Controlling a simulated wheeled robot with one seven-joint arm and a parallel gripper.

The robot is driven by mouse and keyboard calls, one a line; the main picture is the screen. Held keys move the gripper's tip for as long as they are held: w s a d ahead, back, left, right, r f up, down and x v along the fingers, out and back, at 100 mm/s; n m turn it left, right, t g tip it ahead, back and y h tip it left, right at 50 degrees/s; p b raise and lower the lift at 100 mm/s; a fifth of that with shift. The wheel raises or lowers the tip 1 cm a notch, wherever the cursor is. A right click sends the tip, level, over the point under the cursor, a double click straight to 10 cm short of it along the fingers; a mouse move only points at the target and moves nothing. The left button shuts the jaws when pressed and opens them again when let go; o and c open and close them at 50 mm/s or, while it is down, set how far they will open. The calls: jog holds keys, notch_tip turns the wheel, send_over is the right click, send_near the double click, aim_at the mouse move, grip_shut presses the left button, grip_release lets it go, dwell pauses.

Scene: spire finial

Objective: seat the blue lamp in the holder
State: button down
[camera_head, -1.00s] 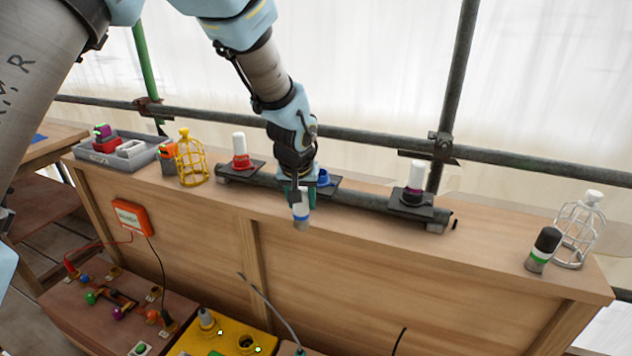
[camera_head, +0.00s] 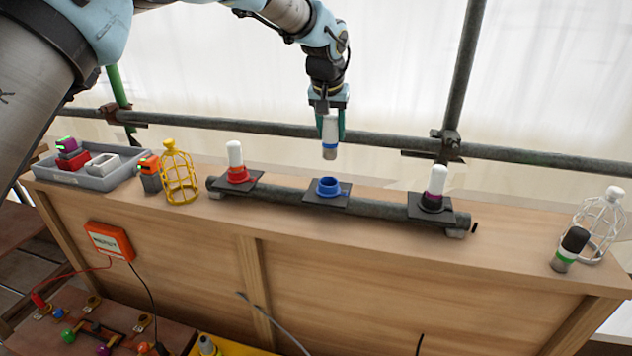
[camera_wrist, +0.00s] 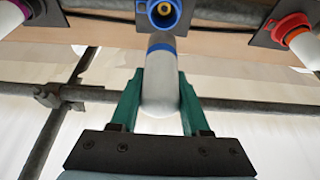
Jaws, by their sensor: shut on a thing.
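The blue lamp (camera_head: 330,134) is a white cylinder with a blue band and a tan lower end. My gripper (camera_head: 330,112) is shut on its upper part and holds it upright in the air, above and slightly right of the holder. The blue holder (camera_head: 328,186) is an empty ring socket on a dark square plate on the pipe. In the wrist view the lamp (camera_wrist: 161,82) lies between the green fingers, and the open blue holder (camera_wrist: 164,12) shows just beyond the lamp's banded end, apart from it.
On the same pipe (camera_head: 380,207), a white lamp in a red holder (camera_head: 237,170) stands left and one in a purple-black holder (camera_head: 433,195) right. A scaffold rail (camera_head: 400,140) runs behind.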

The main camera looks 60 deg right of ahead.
aim_at(328, 146)
notch_tip(328, 146, down, 10)
jog(key=p, duration=0.3)
jog(key=shift+r, duration=0.2)
jog(key=shift+c, duration=1.9)
grip_release()
jog(key=b+v, duration=0.3)
jog(key=v, duration=0.9)
